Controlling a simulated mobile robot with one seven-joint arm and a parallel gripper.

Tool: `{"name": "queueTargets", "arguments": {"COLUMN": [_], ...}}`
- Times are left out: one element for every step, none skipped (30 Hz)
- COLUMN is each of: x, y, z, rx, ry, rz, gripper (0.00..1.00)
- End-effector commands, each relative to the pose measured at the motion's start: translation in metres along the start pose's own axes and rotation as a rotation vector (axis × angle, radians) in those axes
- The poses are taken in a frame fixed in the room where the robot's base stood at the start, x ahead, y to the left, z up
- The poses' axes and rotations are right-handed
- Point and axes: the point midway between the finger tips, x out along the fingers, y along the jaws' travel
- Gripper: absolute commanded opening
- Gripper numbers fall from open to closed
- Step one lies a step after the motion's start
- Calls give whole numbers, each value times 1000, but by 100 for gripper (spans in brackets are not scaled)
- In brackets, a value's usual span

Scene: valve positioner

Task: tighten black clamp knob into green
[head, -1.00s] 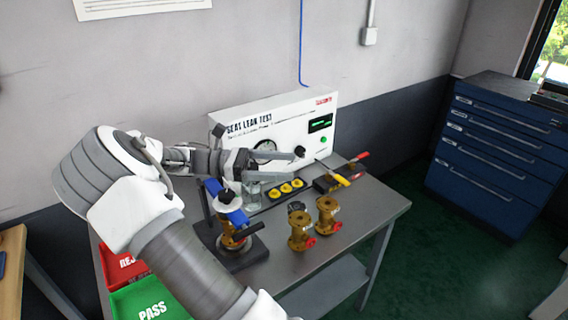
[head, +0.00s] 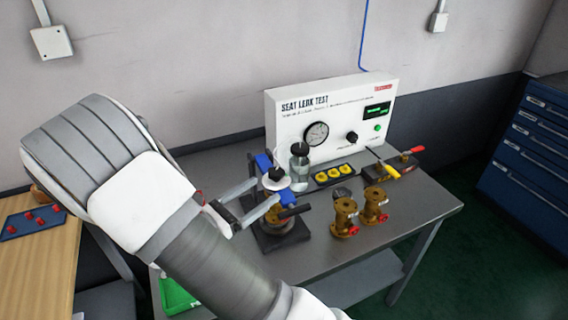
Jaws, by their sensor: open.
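The clamp fixture stands at the left of the steel table, with a blue clamp arm (head: 264,162) over a brass valve body. A small black knob (head: 276,173) sits on top, above a white disc; I take it as the clamp knob. No green mark can be made out on it. A black bar handle (head: 295,211) sticks out to the right of the fixture. My gripper (head: 266,191) is open, its two grey fingers pointing right toward the fixture, close to the knob in the picture. Whether they touch anything cannot be told.
The white seat leak test box (head: 335,105) with gauge stands behind. Two brass valves (head: 344,217) (head: 374,205) stand right of the fixture. A black tray (head: 334,176) with yellow parts and a glass jar (head: 299,163) are behind them. A green bin (head: 178,297) is partly hidden by my arm.

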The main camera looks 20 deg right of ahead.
Motion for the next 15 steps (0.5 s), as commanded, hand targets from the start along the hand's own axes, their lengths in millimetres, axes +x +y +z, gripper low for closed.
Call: {"name": "queueTargets", "arguments": {"x": [-18,-25,-34,-39,-42,-44,-44,-43,-39,-36,-31,-24,-19,-13,-4], "y": [3,4,6,7,7,8,9,9,10,11,12,13,14,15,17], "z": [-6,-8,-11,-13,-14,-15,-16,-16,-16,-16,-16,-16,-17,-17,-18], "rx": [5,10,15,20,21,25,27,28,28,28,28,27,27,26,27], "ry": [20,28,39,46,51,56,59,60,60,59,58,57,57,58,57], "rz": [85,125,168,191,208,224,230,232,233,232,229,227,227,226,225], "gripper": [83,83,83,83,83,83,83,83,83,83,83,83,83,83,83]}}
